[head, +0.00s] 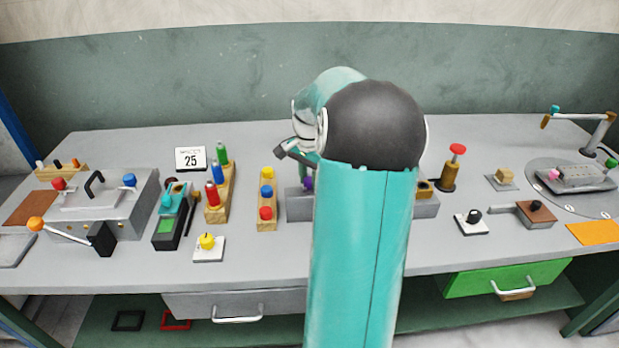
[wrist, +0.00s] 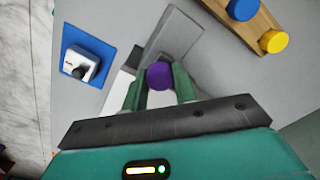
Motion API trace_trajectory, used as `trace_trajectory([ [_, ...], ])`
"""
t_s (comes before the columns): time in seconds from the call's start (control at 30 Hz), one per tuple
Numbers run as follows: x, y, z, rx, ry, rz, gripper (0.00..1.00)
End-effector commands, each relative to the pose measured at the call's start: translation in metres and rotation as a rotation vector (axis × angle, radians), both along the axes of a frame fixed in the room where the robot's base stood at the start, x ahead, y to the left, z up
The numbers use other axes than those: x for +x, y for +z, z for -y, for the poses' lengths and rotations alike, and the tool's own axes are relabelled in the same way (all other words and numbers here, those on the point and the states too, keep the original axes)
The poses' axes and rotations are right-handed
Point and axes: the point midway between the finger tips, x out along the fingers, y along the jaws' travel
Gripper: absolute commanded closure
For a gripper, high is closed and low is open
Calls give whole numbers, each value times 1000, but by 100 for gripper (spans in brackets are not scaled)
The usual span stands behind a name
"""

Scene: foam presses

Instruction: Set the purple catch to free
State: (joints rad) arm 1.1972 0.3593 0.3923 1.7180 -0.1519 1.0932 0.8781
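The purple catch (wrist: 159,75) shows as a round knob in the wrist view, between the two green fingers of my gripper (wrist: 159,84). The knob fills the gap between the fingers, but I cannot tell whether they press on it. In the head view a small part of the purple catch (head: 308,184) shows at the left edge of my arm, above a long grey block (head: 298,206). My arm hides most of that block and my fingertips there. The catch's setting and any markings cannot be read.
A wooden block with yellow, blue and red knobs (head: 267,207) stands just left of the grey block. A brass post with a red top (head: 449,170) stands right of it. In the wrist view, a switch on a blue plate (wrist: 85,66) lies to the left.

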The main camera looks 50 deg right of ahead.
Motion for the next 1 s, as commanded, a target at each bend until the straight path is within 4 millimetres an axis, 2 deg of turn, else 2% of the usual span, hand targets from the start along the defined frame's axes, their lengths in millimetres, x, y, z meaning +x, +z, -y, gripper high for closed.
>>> trace_trajectory([
  [0.23,2,0,-2,0,1,0,100],
  [0.53,25,0,-22,0,3,0,100],
  [0.87,29,1,-25,1,2,2,100],
  [0.9,29,1,-25,2,3,2,68],
  [1.0,29,1,-25,2,3,2,50],
])
